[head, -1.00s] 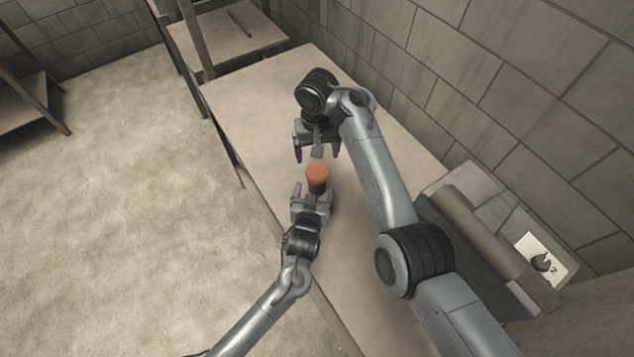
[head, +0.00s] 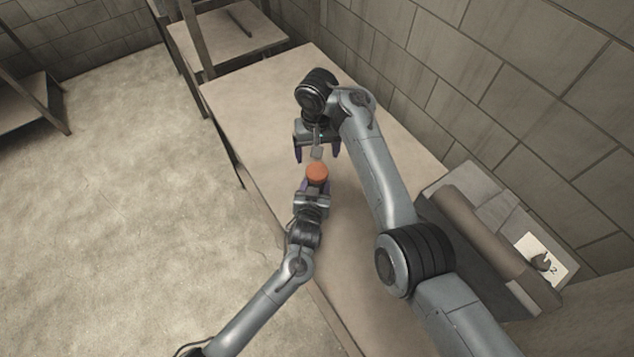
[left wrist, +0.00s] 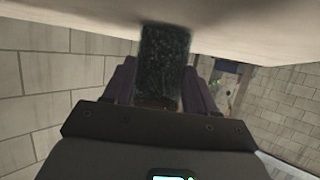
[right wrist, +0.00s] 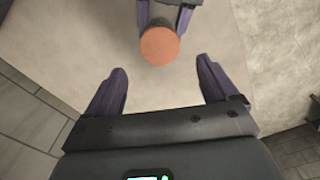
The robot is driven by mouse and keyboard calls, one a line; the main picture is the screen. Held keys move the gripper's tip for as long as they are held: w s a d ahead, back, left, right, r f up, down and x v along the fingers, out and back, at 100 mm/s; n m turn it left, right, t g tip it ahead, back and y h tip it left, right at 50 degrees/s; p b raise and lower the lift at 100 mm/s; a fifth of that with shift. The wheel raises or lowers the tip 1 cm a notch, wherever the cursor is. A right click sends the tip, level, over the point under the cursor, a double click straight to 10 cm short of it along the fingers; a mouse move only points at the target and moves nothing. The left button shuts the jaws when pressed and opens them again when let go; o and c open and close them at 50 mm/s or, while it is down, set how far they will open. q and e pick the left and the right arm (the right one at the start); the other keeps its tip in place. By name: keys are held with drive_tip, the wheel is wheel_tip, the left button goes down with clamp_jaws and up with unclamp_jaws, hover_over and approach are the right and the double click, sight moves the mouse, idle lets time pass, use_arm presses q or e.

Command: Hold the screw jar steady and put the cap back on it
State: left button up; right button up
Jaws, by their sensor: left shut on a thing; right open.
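The screw jar (left wrist: 165,58) is a dark, mottled body between my left fingers in the left wrist view. Its round orange cap (head: 317,174) is on top of it in the head view, and also shows in the right wrist view (right wrist: 160,46). I cannot tell how tightly the cap sits. My left gripper (head: 316,187) is shut on the jar from the near side; the cap hides most of the jar in the head view. My right gripper (head: 318,154) is open and empty, just beyond the cap; its spread fingers (right wrist: 161,72) are apart from it.
The pale table (head: 270,95) is bare around the jar. A stone wall (head: 500,85) runs along its right side. A brown roll-shaped thing (head: 490,240) and a white card (head: 541,257) lie at the right. The table's left edge is close to my left arm.

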use_arm(q)
clamp_jaws()
use_arm(e)
drive_tip(key=n, duration=0.2)
drive_tip(key=a+n, duration=0.1)
drive_tip(key=n, duration=0.1)
drive_tip(key=a+n, duration=0.1)
drive_tip(key=n, duration=0.1)
drive_tip(key=shift+w+a+r+y, duration=0.1)
drive_tip(key=shift+w+r+y, duration=0.15)
drive_tip(key=shift+w+y, duration=0.15)
drive_tip(key=shift+a+r+n+t, duration=0.1)
drive_tip(key=shift+a+n+t, duration=0.15)
drive_tip(key=shift+n, duration=0.75)
drive_tip(key=n, duration=0.4)
drive_tip(key=shift+w+a, duration=0.1)
drive_tip(key=n, duration=0.4)
drive_tip(key=shift+d, duration=0.25)
drive_tip(key=n, duration=0.3)
drive_tip(key=shift+d+f+n, duration=0.2)
drive_tip(key=shift+d+n, duration=0.1)
drive_tip(key=shift+d, duration=0.1)
drive_tip(key=n, duration=0.3)
drive_tip(key=shift+s+d+f, duration=0.1)
drive_tip(key=shift+s+d, duration=0.2)
drive_tip(key=shift+d, duration=0.1)
drive_tip(key=n, duration=0.4)
drive_tip(key=shift+s+d+f+h, duration=0.1)
drive_tip(key=shift+s+d+h, duration=0.1)
drive_tip(key=shift+d+h, duration=0.2)
